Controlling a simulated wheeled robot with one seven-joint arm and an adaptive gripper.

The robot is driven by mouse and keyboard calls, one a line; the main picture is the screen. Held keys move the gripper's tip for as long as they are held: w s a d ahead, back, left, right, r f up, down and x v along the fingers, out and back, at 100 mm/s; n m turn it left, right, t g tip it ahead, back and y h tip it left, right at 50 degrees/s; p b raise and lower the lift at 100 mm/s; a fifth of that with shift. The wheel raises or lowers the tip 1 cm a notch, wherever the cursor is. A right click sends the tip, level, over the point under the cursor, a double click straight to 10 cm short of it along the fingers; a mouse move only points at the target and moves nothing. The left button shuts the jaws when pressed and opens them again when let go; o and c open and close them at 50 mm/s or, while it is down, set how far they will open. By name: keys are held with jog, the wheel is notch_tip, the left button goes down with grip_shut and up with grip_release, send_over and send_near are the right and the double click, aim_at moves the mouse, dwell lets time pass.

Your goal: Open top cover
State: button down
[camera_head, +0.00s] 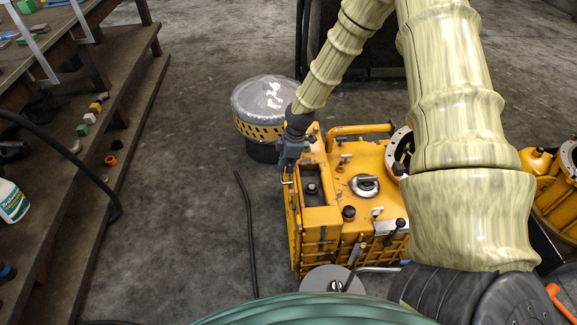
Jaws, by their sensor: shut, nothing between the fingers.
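The yellow transmission housing (322,230) stands on the floor in the centre. Its flat top (345,215) carries a round grey fitting (364,185), black knobs and small bolts. I cannot tell where the top cover's edges run or whether it is loose; it looks seated. My gripper (287,178) is dark grey and points down at the housing's upper left edge, close to the recess there. It is shut and empty. I cannot tell whether its tips touch the housing. My arm hides part of the housing's right and back.
A drum-like part (264,105) with a grey top stands behind left of the housing. A grey disc (332,281) is at the housing's front. Wooden shelves (75,165) with small parts and a white bottle (12,201) line the left. A dark hose (248,230) lies on open floor.

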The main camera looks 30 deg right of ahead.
jog(key=shift+s+d+r, duration=0.1)
jog(key=shift+d, duration=0.05)
dwell(0.3)
notch_tip(320, 180, up, 9)
jog(key=shift+w+a+r, duration=0.2)
jog(key=shift+w+a, duration=0.05)
jog(key=shift+a, duration=0.2)
dwell(0.6)
jog(key=shift+f, duration=0.1)
